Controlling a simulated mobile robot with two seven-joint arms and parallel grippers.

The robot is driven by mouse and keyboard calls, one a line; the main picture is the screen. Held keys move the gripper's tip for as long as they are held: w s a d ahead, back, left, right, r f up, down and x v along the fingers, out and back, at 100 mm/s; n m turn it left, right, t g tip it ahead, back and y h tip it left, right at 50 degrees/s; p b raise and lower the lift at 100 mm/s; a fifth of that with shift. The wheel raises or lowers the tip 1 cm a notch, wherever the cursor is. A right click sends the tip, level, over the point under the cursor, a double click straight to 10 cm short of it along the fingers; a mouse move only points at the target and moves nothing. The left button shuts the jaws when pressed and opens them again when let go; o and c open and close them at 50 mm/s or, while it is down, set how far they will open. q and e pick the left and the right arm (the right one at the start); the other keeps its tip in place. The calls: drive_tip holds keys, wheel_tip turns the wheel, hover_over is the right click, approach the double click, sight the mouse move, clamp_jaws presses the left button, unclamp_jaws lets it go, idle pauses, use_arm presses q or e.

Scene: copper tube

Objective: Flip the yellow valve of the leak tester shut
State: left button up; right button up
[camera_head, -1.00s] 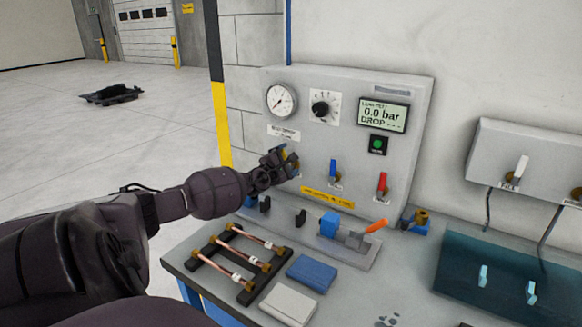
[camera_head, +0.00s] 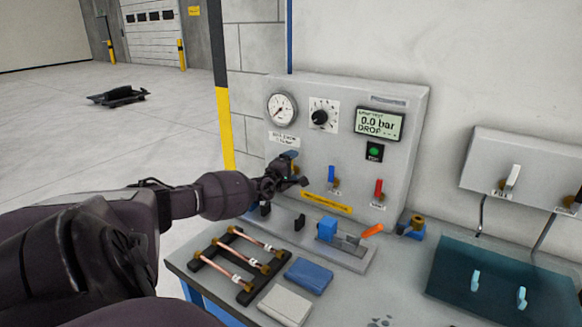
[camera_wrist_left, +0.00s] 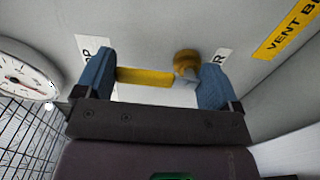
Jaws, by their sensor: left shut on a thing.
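The leak tester (camera_head: 345,135) is a grey panel standing at the back of the bench. My left gripper (camera_head: 297,170) is at its left part, below the gauge, and hides most of the yellow valve in the head view. In the left wrist view, the yellow valve handle (camera_wrist_left: 145,77) lies lengthwise between the two blue fingertips of my left gripper (camera_wrist_left: 155,82). Its brass hub (camera_wrist_left: 186,60) is close to the right finger. The fingers are well apart, shut on the handle from end to end. My right gripper is not in view.
A blue lever (camera_head: 332,175) and a red lever (camera_head: 379,188) are right of my gripper on the panel. Below are a clamp with an orange handle (camera_head: 372,231), a black rack of copper tubes (camera_head: 238,262), and blue (camera_head: 308,275) and grey (camera_head: 286,305) blocks.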

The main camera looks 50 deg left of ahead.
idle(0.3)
use_arm(q)
drive_tip(key=o, duration=1)
drive_tip(key=shift+p+v, duration=1.1)
drive_tip(key=shift+v, duration=4.3)
